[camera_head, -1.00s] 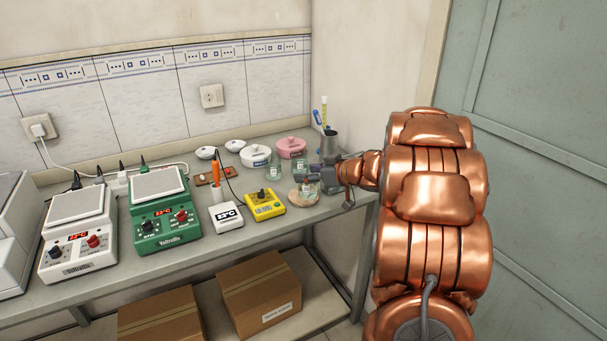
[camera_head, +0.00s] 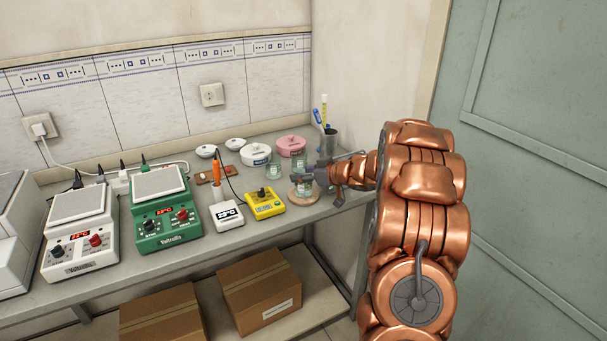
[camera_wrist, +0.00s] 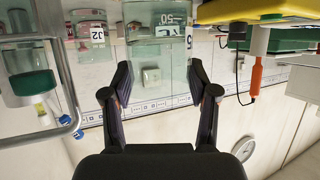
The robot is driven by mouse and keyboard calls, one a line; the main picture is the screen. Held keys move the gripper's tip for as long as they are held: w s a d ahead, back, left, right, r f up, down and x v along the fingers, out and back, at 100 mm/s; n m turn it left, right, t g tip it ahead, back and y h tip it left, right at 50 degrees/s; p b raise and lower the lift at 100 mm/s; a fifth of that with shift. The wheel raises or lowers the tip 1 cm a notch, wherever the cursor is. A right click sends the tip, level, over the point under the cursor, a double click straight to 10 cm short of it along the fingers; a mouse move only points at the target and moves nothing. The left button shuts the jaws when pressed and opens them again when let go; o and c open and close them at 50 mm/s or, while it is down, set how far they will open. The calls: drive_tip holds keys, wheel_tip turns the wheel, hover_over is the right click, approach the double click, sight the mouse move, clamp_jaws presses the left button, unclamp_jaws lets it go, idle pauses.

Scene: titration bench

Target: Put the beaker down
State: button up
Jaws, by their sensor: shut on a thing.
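The glass beaker (camera_wrist: 160,65) stands between the two fingers of my gripper (camera_wrist: 160,90) in the wrist view, which looks upside down. It is clear, with a white "50" marking and a label with a dark digit. In the head view my gripper (camera_head: 315,176) is shut on the beaker (camera_head: 303,187), at a round wooden coaster (camera_head: 303,198) near the bench's right end. The beaker looks upright. I cannot tell whether its base touches the coaster.
Another glass beaker (camera_head: 273,170) stands just left of it. A yellow device (camera_head: 265,205) is to its left. White (camera_head: 255,154) and pink (camera_head: 291,145) round containers and a grey pen cup (camera_head: 329,140) stand behind. The bench edge is close in front.

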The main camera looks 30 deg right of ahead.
drive_tip(key=shift+f, duration=0.15)
drive_tip(key=o, duration=1.3)
drive_tip(key=shift+c, duration=0.2)
drive_tip(key=shift+s+d+r, duration=0.1)
drive_tip(key=shift+s+r, duration=0.05)
drive_tip(key=shift+r, duration=0.1)
drive_tip(key=v, duration=1.1)
drive_tip(key=shift+s+b, duration=0.35)
